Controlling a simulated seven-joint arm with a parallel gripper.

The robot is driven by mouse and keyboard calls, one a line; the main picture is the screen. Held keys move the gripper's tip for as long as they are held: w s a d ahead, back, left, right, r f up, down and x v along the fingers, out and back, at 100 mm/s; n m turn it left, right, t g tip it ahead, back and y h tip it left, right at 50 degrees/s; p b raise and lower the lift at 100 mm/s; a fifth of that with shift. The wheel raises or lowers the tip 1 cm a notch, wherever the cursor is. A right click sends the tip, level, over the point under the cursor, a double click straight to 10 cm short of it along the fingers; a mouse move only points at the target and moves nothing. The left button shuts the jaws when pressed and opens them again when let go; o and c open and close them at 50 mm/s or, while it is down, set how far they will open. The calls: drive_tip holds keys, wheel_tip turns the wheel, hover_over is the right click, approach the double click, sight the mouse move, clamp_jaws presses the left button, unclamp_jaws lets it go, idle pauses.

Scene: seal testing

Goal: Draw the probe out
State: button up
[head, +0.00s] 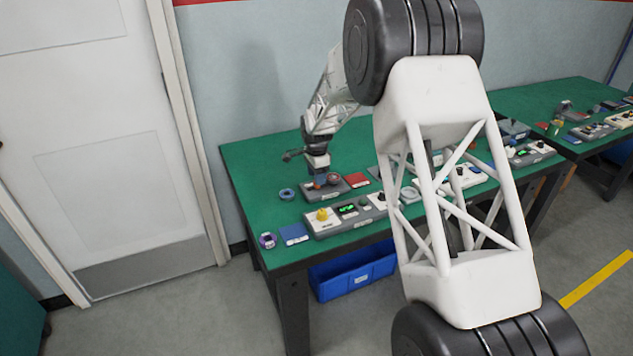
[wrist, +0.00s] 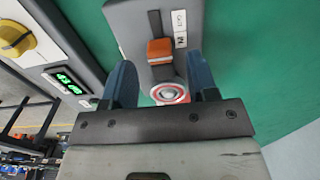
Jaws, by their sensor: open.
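My gripper (wrist: 160,60) is open in the wrist view, its two blue fingers spread left and right. An orange block with a grey lower part, likely the probe's handle (wrist: 160,49), shows between the fingertips with a gap on each side. It sits on a dark strip running along a grey box (wrist: 125,18). I cannot tell how deep it is in, or whether the fingertips are level with it. A small white label beside the strip is hard to read. In the head view my gripper (head: 319,180) is low over the grey box (head: 345,189) on the green bench.
A red-and-white round piece (wrist: 183,94) shows below the handle. Left of it is a panel with a yellow knob (wrist: 15,42) and a green display (wrist: 68,82). A blue ring (head: 287,194) and a blue pad (head: 293,233) lie on the green bench (head: 258,157).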

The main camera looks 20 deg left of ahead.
drive_tip(key=shift+f, duration=1.4)
drive_tip(key=shift+c, duration=0.3)
clamp_jaws()
